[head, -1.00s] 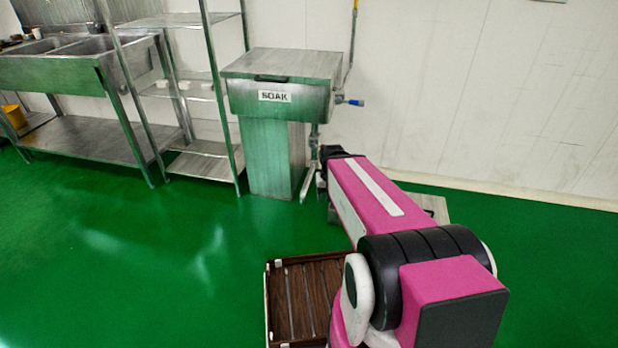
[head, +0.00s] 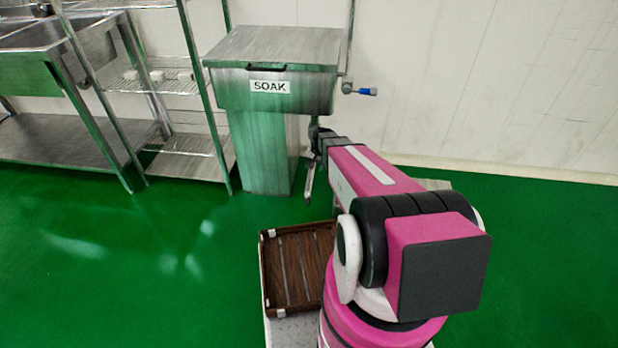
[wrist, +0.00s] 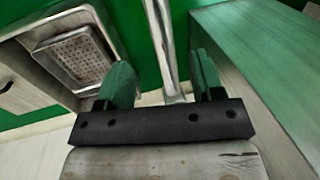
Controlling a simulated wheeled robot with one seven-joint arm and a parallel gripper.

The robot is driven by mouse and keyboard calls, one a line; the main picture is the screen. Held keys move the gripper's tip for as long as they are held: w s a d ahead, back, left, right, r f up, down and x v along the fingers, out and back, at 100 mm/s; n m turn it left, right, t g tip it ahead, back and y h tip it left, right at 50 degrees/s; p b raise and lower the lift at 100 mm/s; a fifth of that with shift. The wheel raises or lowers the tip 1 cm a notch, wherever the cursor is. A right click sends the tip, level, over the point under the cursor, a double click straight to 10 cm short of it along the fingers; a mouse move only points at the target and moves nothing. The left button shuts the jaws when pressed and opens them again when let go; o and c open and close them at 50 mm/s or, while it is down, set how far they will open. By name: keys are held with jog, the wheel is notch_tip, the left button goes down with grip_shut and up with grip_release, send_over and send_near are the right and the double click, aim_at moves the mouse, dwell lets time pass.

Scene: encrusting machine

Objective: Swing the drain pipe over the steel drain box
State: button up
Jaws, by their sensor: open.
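The drain pipe (head: 309,182) is a thin grey metal pipe hanging at the right front of the SOAK tank (head: 270,75). It also shows in the wrist view (wrist: 162,38), running between the two fingers. My gripper (wrist: 161,72) is open around the pipe, with a gap on each side. In the head view my gripper (head: 318,142) is dark and small beside the tank's lower right edge. The steel drain box (wrist: 76,57), with a perforated inset, lies at the left of the wrist view. In the head view my arm hides most of the box (head: 436,184).
The tank's steel column (wrist: 262,65) stands close on the right in the wrist view. A blue-handled valve (head: 366,91) sticks out at the tank's right. A wire shelf (head: 165,85) and a sink bench (head: 50,130) stand left. A brown slatted tray (head: 300,268) is beside my arm.

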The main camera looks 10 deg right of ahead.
aim_at(311, 178)
jog(key=f, duration=0.3)
jog(key=a+f, duration=0.1)
jog(key=f, duration=0.5)
jog(key=shift+w+a, duration=0.3)
jog(key=shift+a, duration=0.05)
grip_shut()
